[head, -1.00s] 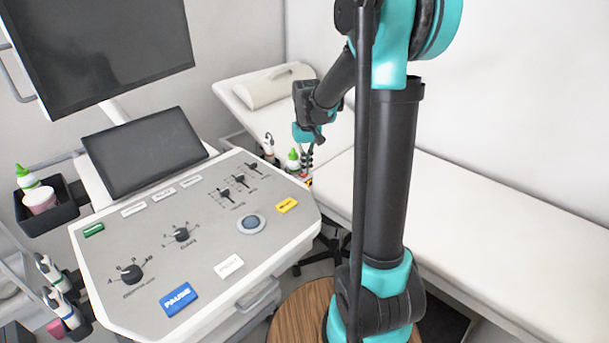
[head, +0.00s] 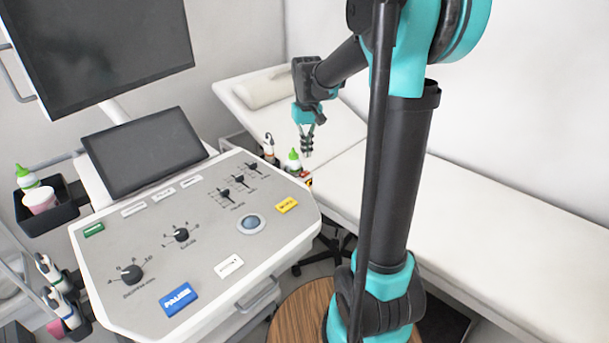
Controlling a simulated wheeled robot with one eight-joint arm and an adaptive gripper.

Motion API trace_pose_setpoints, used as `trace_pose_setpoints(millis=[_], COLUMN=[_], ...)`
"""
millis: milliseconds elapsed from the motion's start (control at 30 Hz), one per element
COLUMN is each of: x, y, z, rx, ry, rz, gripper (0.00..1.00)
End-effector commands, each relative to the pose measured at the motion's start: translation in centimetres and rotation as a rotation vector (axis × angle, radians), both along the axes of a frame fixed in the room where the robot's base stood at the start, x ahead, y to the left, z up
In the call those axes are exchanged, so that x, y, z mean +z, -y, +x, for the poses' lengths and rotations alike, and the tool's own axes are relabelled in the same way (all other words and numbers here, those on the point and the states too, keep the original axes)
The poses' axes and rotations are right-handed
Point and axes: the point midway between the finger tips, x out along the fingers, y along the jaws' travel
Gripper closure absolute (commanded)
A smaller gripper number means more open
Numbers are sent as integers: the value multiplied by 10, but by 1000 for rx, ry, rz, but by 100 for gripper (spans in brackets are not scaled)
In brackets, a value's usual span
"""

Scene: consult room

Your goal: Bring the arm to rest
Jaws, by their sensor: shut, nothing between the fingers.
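My gripper (head: 307,153) hangs fingers down from the teal and black wrist of my arm, in the middle of the head view. It is shut and empty. In the picture it is just right of a white bottle with a green cap (head: 293,162), over the near edge of the couch. I cannot tell the exact gap between the fingers and the bottle. My arm's upper links rise at the right and fold back toward the gripper.
The control console (head: 205,262) with knobs, sliders and a blue PAUSE button (head: 179,299) stands at left. A dark screen (head: 144,150) and a monitor (head: 110,45) are behind it. The white couch (head: 500,215) fills the right. A cushion (head: 262,90) lies at its far end.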

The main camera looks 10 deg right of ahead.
Motion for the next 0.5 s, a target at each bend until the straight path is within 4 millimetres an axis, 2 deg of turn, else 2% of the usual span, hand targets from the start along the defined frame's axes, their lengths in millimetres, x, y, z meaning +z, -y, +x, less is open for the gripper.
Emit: trace_pose_setpoints(millis=[167, 500], x=[7, 6], y=[0, 1], z=[0, -4], rx=[0, -2], ry=[0, 6], rz=[0, 1], gripper=[100, 100])
